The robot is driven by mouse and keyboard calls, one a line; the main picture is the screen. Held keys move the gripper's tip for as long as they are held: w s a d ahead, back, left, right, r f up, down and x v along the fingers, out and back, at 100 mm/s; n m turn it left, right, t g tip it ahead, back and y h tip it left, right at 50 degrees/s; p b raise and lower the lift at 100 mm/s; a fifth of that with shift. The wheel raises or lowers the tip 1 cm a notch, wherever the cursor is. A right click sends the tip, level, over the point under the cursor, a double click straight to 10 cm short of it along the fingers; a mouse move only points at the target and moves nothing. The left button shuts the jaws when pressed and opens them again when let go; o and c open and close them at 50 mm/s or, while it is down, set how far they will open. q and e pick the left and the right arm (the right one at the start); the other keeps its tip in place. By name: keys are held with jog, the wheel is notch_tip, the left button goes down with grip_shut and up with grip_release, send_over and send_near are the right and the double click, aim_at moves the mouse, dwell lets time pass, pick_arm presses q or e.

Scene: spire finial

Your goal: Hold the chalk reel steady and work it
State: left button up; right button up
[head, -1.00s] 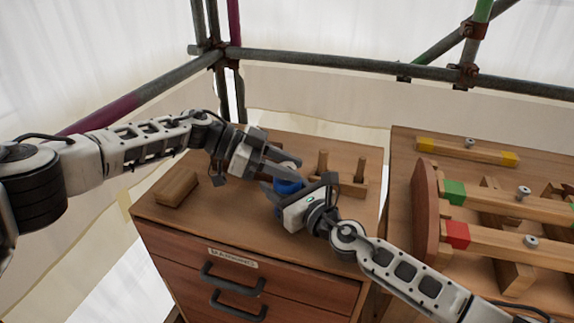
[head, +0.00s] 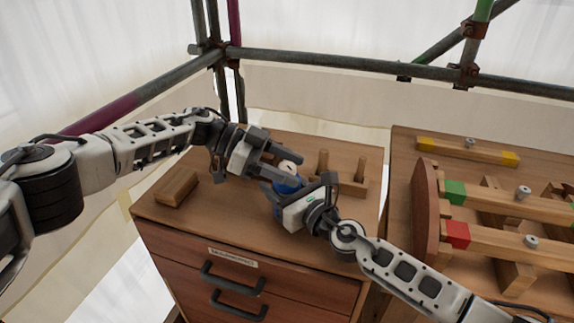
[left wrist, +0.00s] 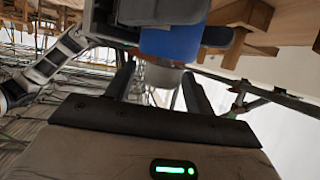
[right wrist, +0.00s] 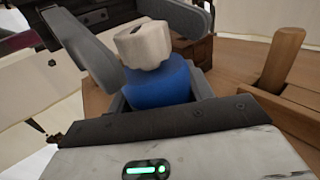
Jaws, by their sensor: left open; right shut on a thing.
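The chalk reel has a blue body (head: 288,186) and a pale knob (head: 287,167) on top. My right gripper (head: 280,190) is shut on the blue body; the right wrist view shows the body (right wrist: 158,84) between its fingers, with the off-white knob (right wrist: 144,44) standing above. My left gripper (head: 275,163) is open, its fingers pointing at the knob from the left. In the left wrist view the blue body (left wrist: 170,42) lies beyond the open fingers, with the knob (left wrist: 160,74) between them. I cannot tell whether the left fingers touch the knob.
A wooden block (head: 177,187) lies at the left of the drawer cabinet top. A peg rack (head: 345,184) with upright pegs stands just right of the reel. A second bench (head: 400,200) at the right carries a wooden frame with green and red marked bars. Scaffold poles run behind.

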pick_arm(q)
jog(key=shift+a, duration=0.1)
jog(key=v, duration=1.2)
jog(key=shift+s, duration=0.1)
notch_tip(320, 180, up, 8)
jog(key=m+t+y, duration=0.2)
jog(key=m+y, duration=0.4)
jog(key=y, duration=0.7)
send_over(287, 166)
notch_tip(287, 166, down, 12)
jog(key=shift+r, duration=0.2)
jog(key=c, duration=1)
